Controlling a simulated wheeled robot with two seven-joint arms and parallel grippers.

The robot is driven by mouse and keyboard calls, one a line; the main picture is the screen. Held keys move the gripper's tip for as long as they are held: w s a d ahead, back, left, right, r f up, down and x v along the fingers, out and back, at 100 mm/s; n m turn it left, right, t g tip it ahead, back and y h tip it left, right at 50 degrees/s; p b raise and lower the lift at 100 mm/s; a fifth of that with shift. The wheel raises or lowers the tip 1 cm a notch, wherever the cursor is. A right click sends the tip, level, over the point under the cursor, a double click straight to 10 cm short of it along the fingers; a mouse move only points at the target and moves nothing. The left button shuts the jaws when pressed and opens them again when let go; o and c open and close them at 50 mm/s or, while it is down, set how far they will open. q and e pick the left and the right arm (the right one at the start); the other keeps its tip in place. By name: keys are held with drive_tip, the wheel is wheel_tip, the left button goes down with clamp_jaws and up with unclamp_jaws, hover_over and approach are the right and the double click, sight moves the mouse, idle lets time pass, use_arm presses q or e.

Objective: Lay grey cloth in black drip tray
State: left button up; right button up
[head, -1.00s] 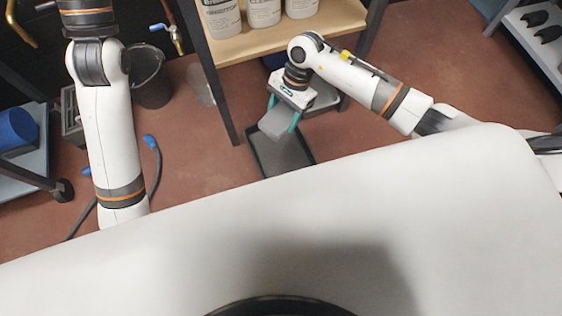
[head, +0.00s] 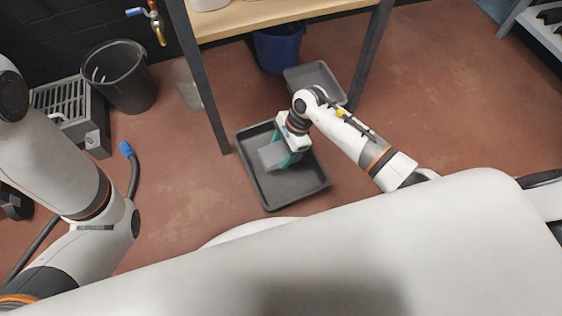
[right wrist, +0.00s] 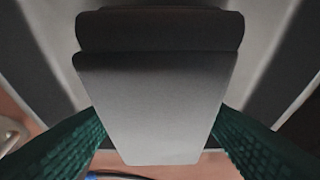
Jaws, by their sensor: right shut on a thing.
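The black drip tray (head: 302,187) lies on the floor below the middle of the head view. My right gripper (head: 285,158) is over the tray, with its teal fingers shut on the grey cloth (head: 271,156). The cloth looks like a folded grey pad, and it also fills the middle of the right wrist view (right wrist: 155,100), between the teal fingers. I cannot tell whether the cloth touches the tray floor. My left arm shows at the left, but its gripper is out of view.
A wooden-topped bench (head: 270,17) with dark legs stands behind the tray. A smaller grey tray (head: 312,78) and a blue bucket (head: 279,48) are under it. A black bucket (head: 119,78) and a hose with a blue end (head: 128,150) are at the left. Floor to the right is clear.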

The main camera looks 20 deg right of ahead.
sight(281, 158)
wheel_tip(281, 158, down, 4)
drive_tip(key=b, duration=0.2)
drive_tip(key=shift+f+b, duration=0.15)
drive_tip(key=shift+b, duration=0.25)
drive_tip(key=o, duration=0.9)
drive_tip(key=shift+o, duration=0.2)
